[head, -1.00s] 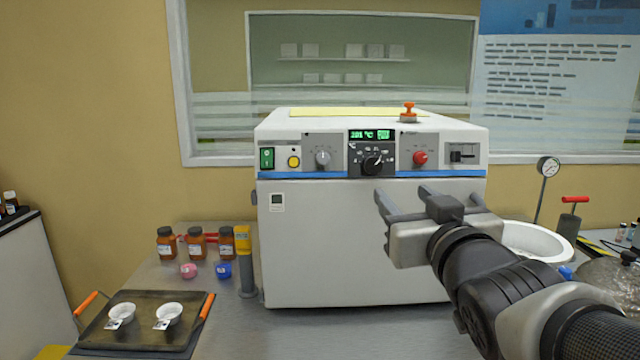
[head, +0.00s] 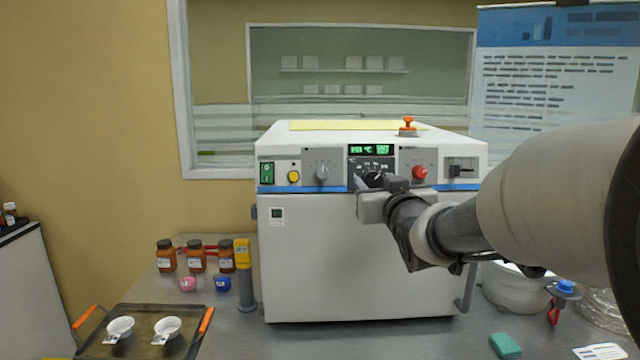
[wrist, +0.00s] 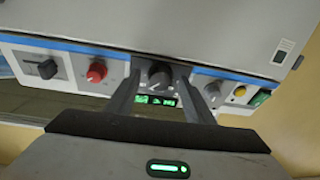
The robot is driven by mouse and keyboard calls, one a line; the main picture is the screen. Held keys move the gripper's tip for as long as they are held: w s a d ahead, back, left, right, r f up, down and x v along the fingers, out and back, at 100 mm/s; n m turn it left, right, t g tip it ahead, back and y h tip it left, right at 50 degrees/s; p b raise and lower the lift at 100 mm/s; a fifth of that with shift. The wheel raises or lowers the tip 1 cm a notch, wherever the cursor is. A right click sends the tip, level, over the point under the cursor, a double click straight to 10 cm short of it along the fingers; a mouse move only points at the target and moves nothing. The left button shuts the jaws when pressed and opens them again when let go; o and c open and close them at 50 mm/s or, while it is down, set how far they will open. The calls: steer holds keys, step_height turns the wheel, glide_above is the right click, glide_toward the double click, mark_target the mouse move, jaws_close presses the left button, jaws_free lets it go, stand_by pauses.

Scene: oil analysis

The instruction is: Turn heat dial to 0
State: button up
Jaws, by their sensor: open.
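The heat dial is a black knob (head: 374,179) on the dark centre panel of the white oven (head: 360,250), under a green lit display (head: 371,150). In the wrist view the black dial (wrist: 159,74) sits between the two fingers of my gripper (wrist: 160,90), which are open, one on each side. I cannot tell whether either finger touches it. In the head view my gripper (head: 371,186) is in front of the dial and hides part of it and of its scale. The display digits are too small to read surely.
A grey knob (head: 322,173) is left of the dial and a red knob (head: 419,173) right of it, both close. A yellow button (head: 293,177) and green switch (head: 267,172) are farther left. A tray (head: 190,325) with two white cups and several brown bottles stand left.

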steer(key=shift+w, duration=0.2)
steer(key=c, duration=1)
steer(key=shift+c, duration=0.2)
